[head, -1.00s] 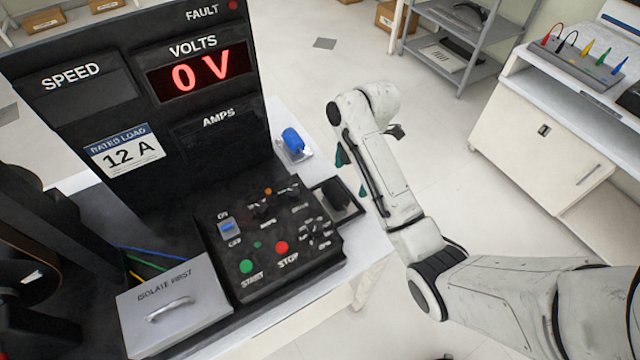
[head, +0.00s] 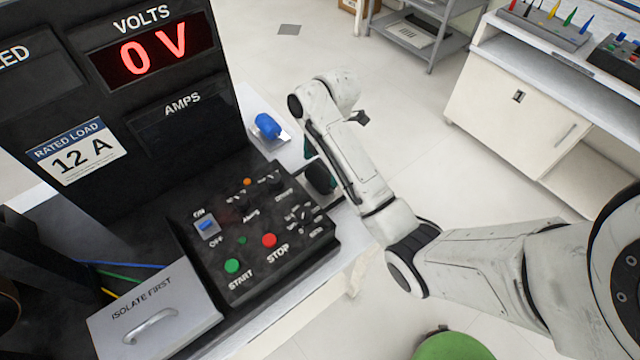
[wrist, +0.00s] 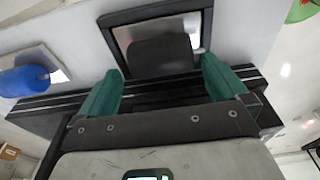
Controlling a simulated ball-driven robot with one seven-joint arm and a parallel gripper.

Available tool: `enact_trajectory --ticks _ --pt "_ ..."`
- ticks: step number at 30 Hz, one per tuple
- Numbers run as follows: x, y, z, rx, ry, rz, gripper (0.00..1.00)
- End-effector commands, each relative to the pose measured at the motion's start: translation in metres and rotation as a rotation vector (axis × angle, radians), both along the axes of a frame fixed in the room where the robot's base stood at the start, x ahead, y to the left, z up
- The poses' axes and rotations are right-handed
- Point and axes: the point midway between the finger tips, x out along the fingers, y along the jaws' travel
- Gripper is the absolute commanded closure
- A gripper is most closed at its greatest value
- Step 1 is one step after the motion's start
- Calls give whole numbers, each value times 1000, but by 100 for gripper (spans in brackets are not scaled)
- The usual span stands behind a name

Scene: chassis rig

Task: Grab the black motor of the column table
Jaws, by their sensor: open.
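The black motor (head: 320,177) sits on the right edge of the table, beside the control panel, partly hidden by my arm in the head view. In the wrist view the black motor (wrist: 160,55) lies in a black-framed tray (wrist: 150,14), ahead of and between the fingers. My gripper (wrist: 164,84) is open, with green fingertips apart on either side of the motor's line. Nothing is held. Whether a finger touches the motor cannot be told.
A blue object on a plate (head: 267,126) stands behind the motor, and shows at left in the wrist view (wrist: 22,80). The control panel (head: 250,230) and a grey lidded box (head: 155,308) are to the left. A white cabinet (head: 515,100) stands across open floor.

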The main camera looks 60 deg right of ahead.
Motion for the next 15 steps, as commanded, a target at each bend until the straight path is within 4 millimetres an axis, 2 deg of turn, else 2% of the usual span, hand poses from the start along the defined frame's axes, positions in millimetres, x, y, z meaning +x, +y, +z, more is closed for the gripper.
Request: enact_trajectory --ticks 10,15 --pt "1 8 -41 2 4 0 0" --pt "2 9 -49 0 0 1 0"
